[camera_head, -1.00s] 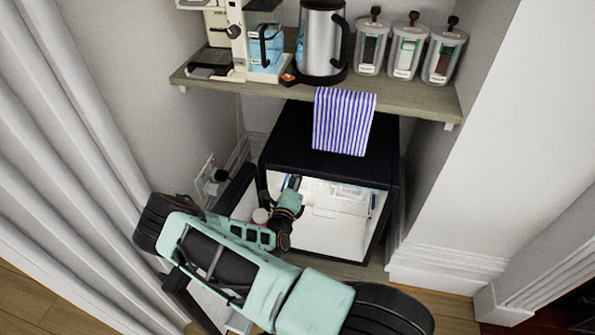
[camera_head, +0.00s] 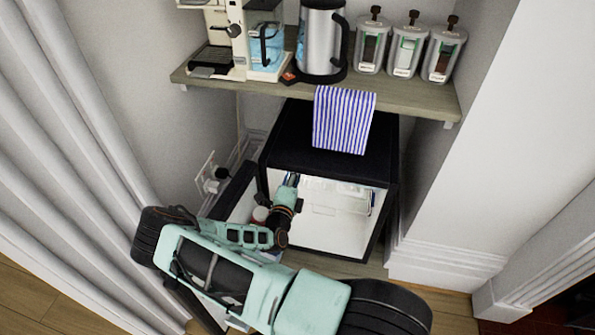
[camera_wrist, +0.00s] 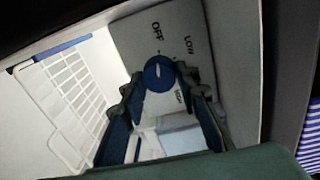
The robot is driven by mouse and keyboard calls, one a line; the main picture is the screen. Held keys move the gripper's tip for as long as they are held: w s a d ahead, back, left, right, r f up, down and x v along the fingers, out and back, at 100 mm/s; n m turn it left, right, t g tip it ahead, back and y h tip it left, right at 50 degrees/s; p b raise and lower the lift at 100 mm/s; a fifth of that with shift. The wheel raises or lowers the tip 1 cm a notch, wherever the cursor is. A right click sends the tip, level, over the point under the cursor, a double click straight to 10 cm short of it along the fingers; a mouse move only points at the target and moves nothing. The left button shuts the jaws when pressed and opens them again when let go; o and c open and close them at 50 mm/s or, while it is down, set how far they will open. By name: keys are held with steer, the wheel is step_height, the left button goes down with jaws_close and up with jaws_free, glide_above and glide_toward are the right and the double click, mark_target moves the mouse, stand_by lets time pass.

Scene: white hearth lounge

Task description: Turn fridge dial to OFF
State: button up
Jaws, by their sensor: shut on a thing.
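The small black fridge (camera_head: 290,140) stands open under the shelf, its white interior facing forward. In the wrist view the round blue dial (camera_wrist: 158,73) sits on a grey panel (camera_wrist: 175,30) lettered OFF, LOW and HIGH. The dial's white mark points up, roughly toward OFF; its exact setting is hard to read. My gripper (camera_wrist: 157,80) has its two fingers on either side of the dial, shut on it. In the head view my gripper (camera_head: 291,182) reaches into the fridge's upper left, and the dial is hidden there.
The fridge door (camera_head: 235,190) is swung open at the left, partly behind my arm. A white wire rack (camera_wrist: 72,95) is left of the dial. A wall stands close on the right.

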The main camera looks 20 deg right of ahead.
steer(key=o, duration=1.1)
steer(key=v, duration=1.2)
steer(key=shift+s, duration=0.1)
steer(key=shift+d, duration=0.1)
